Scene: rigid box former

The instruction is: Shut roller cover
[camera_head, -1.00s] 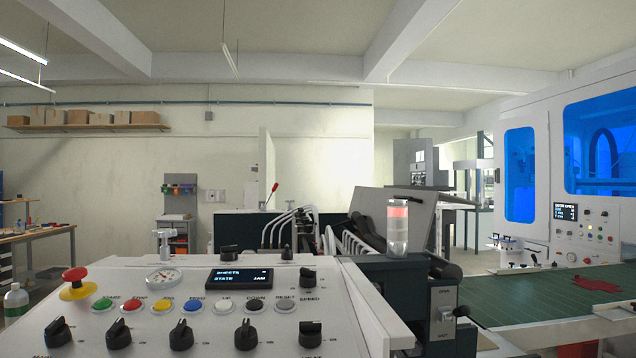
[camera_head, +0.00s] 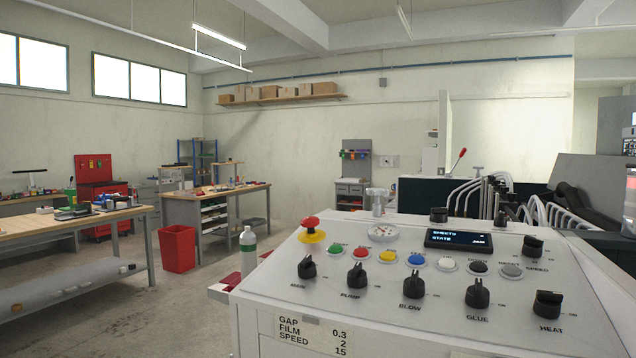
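A grey tilted panel (camera_head: 588,184), which looks like the raised roller cover, stands at the right edge of the head view, partly cut off by the frame. Dark roller-like parts (camera_head: 572,208) show below and in front of it. White curved hoses (camera_head: 495,190) run to its left. The control panel (camera_head: 400,290) of the machine fills the lower right, with its display (camera_head: 458,239) reading a jam state. Neither of my grippers is in view.
A red emergency button (camera_head: 312,228) and several knobs stick up from the panel. A white bottle (camera_head: 248,250) stands at its left side. A red bin (camera_head: 178,248) and workbenches (camera_head: 75,222) stand at left. Bare floor lies between the benches and the machine.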

